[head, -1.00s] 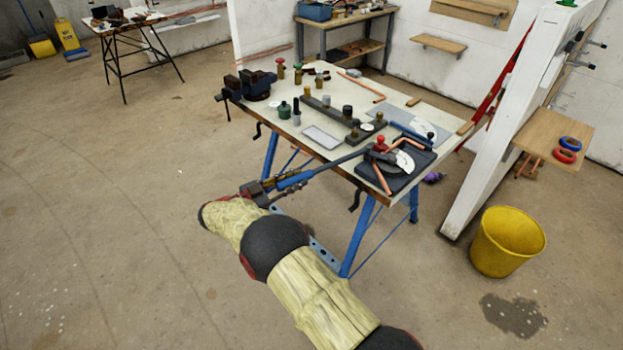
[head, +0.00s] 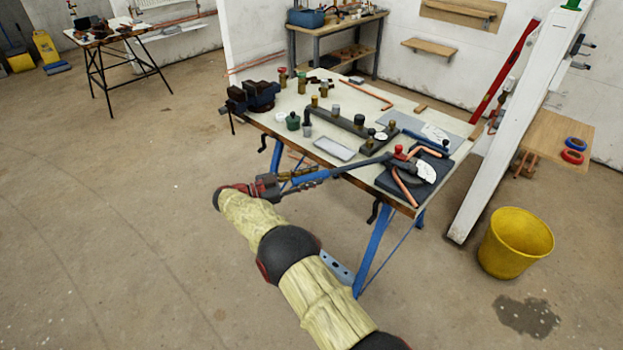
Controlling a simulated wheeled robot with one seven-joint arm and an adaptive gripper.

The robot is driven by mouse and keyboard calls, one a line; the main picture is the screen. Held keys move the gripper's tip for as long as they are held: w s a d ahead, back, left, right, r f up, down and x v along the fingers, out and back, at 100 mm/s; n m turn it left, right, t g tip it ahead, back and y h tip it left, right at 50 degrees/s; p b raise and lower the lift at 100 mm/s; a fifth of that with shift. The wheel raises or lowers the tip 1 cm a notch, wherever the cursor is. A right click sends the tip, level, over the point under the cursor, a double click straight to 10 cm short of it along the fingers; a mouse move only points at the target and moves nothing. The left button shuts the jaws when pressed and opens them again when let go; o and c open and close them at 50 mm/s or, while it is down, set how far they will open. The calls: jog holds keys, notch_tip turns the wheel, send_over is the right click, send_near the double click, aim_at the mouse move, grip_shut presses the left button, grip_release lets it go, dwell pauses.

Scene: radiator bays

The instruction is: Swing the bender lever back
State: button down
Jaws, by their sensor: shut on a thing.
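The pipe bender (head: 413,177) sits on a dark base at the front right corner of the workbench, with a red knob and a white scale. A bent copper pipe (head: 405,188) lies in it. The bender lever (head: 345,168) has a dark bar and a blue handle, and it reaches left from the bender past the front edge of the bench. My gripper (head: 292,183) is shut on the blue handle near its outer end. The fingertips are small and partly hidden in this view.
The workbench (head: 334,149) carries a vise (head: 252,96), a dark fitting rack (head: 345,121), a grey tray and several fittings. A white post (head: 510,130) stands close on the right, with a yellow bucket (head: 515,243) on the floor.

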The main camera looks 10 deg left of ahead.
jog(key=shift+w+r, duration=0.2)
jog(key=shift+r, duration=0.05)
jog(key=c, duration=2)
grip_release()
jog(key=shift+o, duration=0.6)
jog(key=shift+w+a, duration=0.1)
jog(key=shift+w, duration=0.05)
jog(key=shift+o, duration=1.2)
jog(key=shift+f, duration=0.1)
jog(key=shift+o, duration=0.3)
jog(key=shift+f, duration=0.1)
jog(key=v, duration=1.2)
